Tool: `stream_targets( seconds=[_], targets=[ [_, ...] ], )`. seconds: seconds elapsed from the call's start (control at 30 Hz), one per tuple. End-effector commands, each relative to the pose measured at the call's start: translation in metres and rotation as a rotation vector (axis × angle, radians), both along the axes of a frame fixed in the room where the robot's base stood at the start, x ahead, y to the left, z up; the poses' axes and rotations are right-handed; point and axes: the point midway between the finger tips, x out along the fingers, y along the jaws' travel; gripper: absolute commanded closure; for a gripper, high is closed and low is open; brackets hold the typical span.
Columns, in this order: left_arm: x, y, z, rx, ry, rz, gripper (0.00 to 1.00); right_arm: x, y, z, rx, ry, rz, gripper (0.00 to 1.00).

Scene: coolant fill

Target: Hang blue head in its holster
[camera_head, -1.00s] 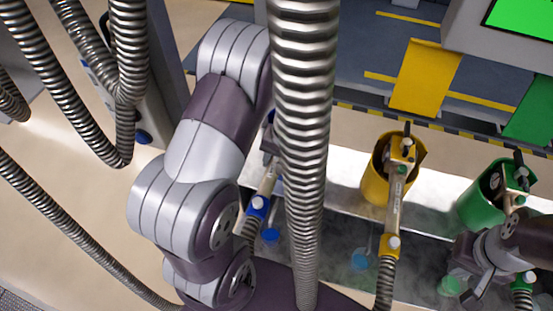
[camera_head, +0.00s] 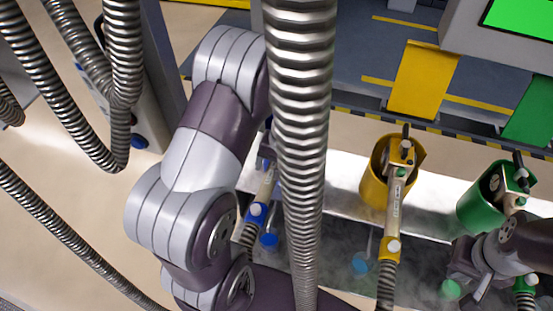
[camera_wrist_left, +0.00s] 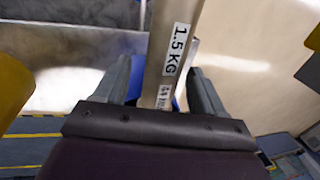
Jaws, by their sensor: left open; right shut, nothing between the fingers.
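The blue head (camera_head: 265,188) stands near upright behind the big ribbed hose, with a blue collar (camera_head: 256,210) at its lower end. In the left wrist view its grey body (camera_wrist_left: 160,60) with the "1.5 KG" label lies between the fingers of my left gripper (camera_wrist_left: 160,85), which is open around it. In the head view my left gripper (camera_head: 266,155) is mostly hidden by my arm and the hose. The blue holster is largely hidden; a blue patch (camera_wrist_left: 177,102) shows behind the head, and I cannot tell how they fit. My right gripper (camera_head: 478,280) is shut and empty.
A yellow holster (camera_head: 375,185) holds a yellow-marked head (camera_head: 393,210). A green holster (camera_head: 480,205) holds a green-marked head near my right arm. The thick ribbed hose (camera_head: 303,100) hangs in front of my left arm. More hoses hang at left.

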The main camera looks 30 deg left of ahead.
Motion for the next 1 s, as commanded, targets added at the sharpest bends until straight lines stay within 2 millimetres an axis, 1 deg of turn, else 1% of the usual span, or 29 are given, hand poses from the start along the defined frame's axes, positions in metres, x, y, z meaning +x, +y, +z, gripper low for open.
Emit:
stream_targets(
  seconds=[0.07, 0.3, 0.37, 0.4, 0.43, 0.47, 0.6, 1.0],
  targets=[
    [0.002, -0.003, 0.012, 0.001, -0.007, -0.002, 0.30, 0.000, 0.000, -0.004, 0.000, 0.000, 0.000, 1.00],
    [0.006, -0.015, 0.076, 0.000, -0.010, -0.002, 0.30, 0.000, 0.000, -0.017, 0.000, 0.000, 0.000, 1.00],
    [0.006, -0.018, 0.090, 0.001, -0.009, -0.001, 0.30, 0.000, 0.000, -0.019, 0.000, 0.000, 0.000, 1.00],
    [0.006, -0.019, 0.099, 0.000, -0.007, -0.001, 0.30, 0.000, 0.000, -0.017, 0.000, 0.001, 0.000, 1.00],
    [0.006, -0.020, 0.108, 0.000, -0.006, -0.001, 0.30, 0.000, 0.000, -0.010, 0.000, 0.001, 0.000, 1.00],
    [0.006, -0.021, 0.112, -0.001, -0.005, -0.001, 0.30, 0.000, 0.000, -0.008, 0.000, 0.000, 0.000, 1.00],
    [0.006, -0.023, 0.120, 0.000, -0.003, -0.001, 0.30, 0.000, 0.000, -0.006, 0.000, 0.000, 0.000, 1.00],
    [0.007, -0.023, 0.120, 0.000, -0.004, 0.000, 0.30, 0.000, 0.000, -0.007, 0.000, 0.000, 0.000, 1.00]
  ],
)
